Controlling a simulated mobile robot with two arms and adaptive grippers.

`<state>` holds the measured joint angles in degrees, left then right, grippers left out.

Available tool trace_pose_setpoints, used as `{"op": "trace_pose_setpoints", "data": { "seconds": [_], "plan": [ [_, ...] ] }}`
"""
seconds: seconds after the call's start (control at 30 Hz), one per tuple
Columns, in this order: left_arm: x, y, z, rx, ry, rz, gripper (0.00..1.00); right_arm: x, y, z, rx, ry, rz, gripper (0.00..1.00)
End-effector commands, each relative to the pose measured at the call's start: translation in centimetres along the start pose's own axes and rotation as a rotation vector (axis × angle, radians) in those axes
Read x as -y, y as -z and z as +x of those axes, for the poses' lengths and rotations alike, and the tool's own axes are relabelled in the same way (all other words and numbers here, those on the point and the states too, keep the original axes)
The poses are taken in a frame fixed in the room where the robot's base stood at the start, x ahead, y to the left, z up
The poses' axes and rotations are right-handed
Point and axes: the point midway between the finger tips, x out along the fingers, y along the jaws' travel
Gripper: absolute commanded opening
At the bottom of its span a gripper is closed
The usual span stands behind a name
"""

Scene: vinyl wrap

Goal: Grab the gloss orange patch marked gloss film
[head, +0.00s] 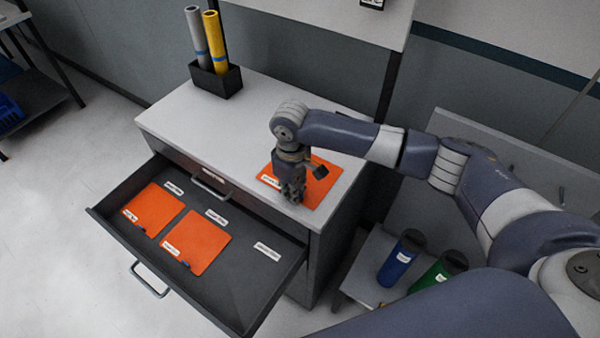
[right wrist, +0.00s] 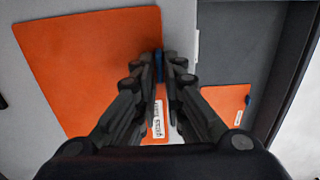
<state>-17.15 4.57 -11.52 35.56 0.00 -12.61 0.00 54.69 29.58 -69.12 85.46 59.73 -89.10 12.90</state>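An orange patch (head: 325,188) lies on the cabinet's white top, partly hidden by my right gripper (head: 292,196). In the right wrist view this patch (right wrist: 85,70) fills the left half, with a white label (right wrist: 158,120) that seems to read gloss film. My right gripper (right wrist: 159,65) points down at the patch's edge, its fingers close together on a small blue tab (right wrist: 159,68) there. Two more orange patches, one at left (head: 153,210) and one at right (head: 197,242), lie in the open drawer. My left gripper is not in view.
The open drawer (head: 250,285) juts out from the cabinet (head: 250,110) and carries several white labels. A black holder (head: 217,80) with a grey and a yellow roll stands at the back left. Blue (head: 402,258) and green (head: 440,272) cylinders sit on a low stand at right.

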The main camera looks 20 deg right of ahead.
Motion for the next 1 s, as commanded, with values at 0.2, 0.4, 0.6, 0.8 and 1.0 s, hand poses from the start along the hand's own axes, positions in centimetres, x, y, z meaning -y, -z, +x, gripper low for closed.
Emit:
{"op": "trace_pose_setpoints", "data": {
  "seconds": [0.2, 0.4, 0.6, 0.8, 1.0],
  "plan": [
    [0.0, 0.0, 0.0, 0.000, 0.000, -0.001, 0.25, 0.0, 0.0, 0.0, 0.000, 0.000, 0.000, 0.00],
    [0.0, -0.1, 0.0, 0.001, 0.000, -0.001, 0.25, 0.0, 0.0, -0.1, 0.000, 0.000, 0.000, 0.00],
    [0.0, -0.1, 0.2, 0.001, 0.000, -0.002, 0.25, 0.0, 0.0, -0.4, -0.001, 0.001, 0.000, 0.00],
    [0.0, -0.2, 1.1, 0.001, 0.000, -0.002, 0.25, -0.1, 0.1, -2.2, -0.004, 0.000, 0.000, 0.00],
    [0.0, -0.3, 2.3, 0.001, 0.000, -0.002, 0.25, 2.5, 0.4, -3.5, -0.001, 0.004, -0.006, 0.00]
  ]
}}
